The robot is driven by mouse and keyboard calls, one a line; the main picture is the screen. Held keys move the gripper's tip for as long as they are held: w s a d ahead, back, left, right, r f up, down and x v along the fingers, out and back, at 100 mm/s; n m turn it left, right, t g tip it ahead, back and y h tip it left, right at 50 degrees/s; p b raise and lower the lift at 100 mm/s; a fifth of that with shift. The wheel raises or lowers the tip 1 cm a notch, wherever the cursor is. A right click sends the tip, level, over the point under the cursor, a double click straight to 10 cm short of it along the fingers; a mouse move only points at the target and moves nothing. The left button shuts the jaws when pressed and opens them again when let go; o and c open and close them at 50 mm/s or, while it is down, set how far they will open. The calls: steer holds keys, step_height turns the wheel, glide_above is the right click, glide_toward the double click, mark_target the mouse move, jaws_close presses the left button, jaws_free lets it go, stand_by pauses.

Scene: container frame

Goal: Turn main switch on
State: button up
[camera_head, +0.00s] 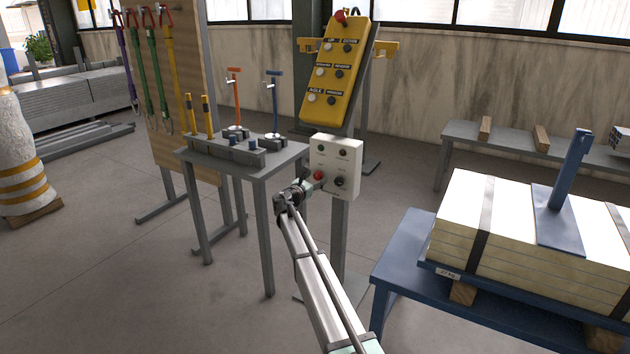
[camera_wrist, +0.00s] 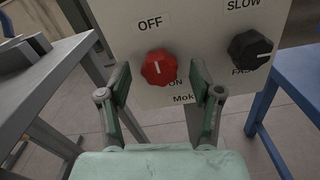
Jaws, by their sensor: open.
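The main switch is a red rotary knob (camera_wrist: 158,67) with a white line, on a pale control panel (camera_wrist: 200,20). OFF is printed above it and ON below it. The line looks near upright, toward the OFF side. In the head view the red knob (camera_head: 319,175) sits low on the white box (camera_head: 336,150). My gripper (camera_head: 303,187) is just in front of the box, at the knob. In the wrist view my gripper (camera_wrist: 160,80) is open, with one fingertip on each side of the red knob. I cannot tell whether they touch it.
A black knob (camera_wrist: 250,50), marked SLOW and FAST, is right of the red one. A grey table (camera_head: 240,160) stands left of the box. A blue stand (camera_head: 430,262) with a strapped stack is at the right. A yellow pendant (camera_head: 335,75) hangs behind.

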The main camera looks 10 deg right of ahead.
steer(key=shift+c, duration=0.3)
steer(key=c, duration=1.1)
steer(key=shift+m+b, duration=0.35)
steer(key=shift+m, duration=0.05)
steer(key=m+b, duration=0.3)
steer(key=shift+f+m, duration=0.15)
steer(key=shift+m, duration=0.15)
steer(key=m+b, duration=0.3)
steer(key=m, duration=0.1)
steer(key=shift+m+b, duration=0.3)
steer(key=shift+b, duration=0.05)
steer(key=m+b, duration=0.5)
steer(key=m, duration=0.1)
steer(key=shift+w+m+b, duration=0.1)
steer(key=shift+m+b, duration=1.15)
steer(key=shift+m, duration=0.05)
steer(key=shift+r, duration=0.2)
